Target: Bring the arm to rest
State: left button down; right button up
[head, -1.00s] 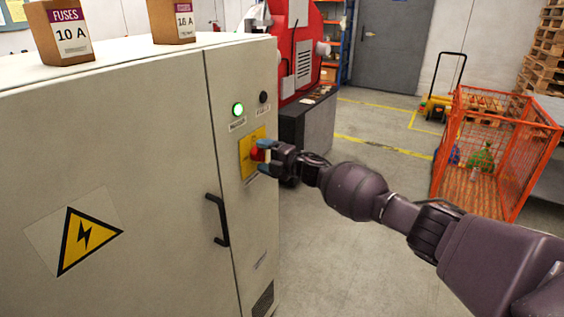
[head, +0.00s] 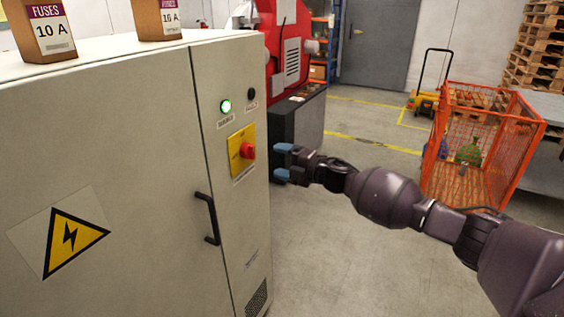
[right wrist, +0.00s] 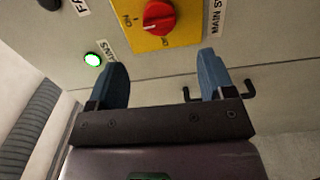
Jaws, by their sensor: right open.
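My right gripper (head: 281,161) is open and empty, just to the right of the grey electrical cabinet (head: 125,150) in the head view. Its blue fingertips stand apart, clear of the red rotary switch (head: 248,152) on its yellow plate (head: 237,141). In the right wrist view the two fingers (right wrist: 162,85) are spread with nothing between them. The red switch also shows there beyond the fingertips (right wrist: 159,16). A green lamp (head: 225,106) glows above the switch. My left gripper is not in view.
The cabinet's black door handle (head: 208,218) sticks out below the switch. Fuse boxes (head: 48,30) stand on the cabinet top. A red machine (head: 290,45) is behind, and an orange mesh cage (head: 480,145) stands at the right. Open floor lies between.

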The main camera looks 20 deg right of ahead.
jog(key=s+a+f+m+t+h, duration=0.2)
jog(key=s+a+f+m+h, duration=0.45)
jog(key=s+m, duration=0.55)
jog(key=s+d+f+m+g+h, duration=0.2)
jog(key=s+f+m, duration=0.4)
jog(key=s+f, duration=0.4)
jog(key=s+d+f+m+g+h, duration=0.2)
jog(key=s+f+m, duration=0.4)
jog(key=s, duration=1.2)
notch_tip(320, 180, down, 5)
jog(key=shift+d+r+g+h, duration=0.1)
jog(key=shift+d+g+h, duration=0.25)
jog(key=shift+d, duration=0.1)
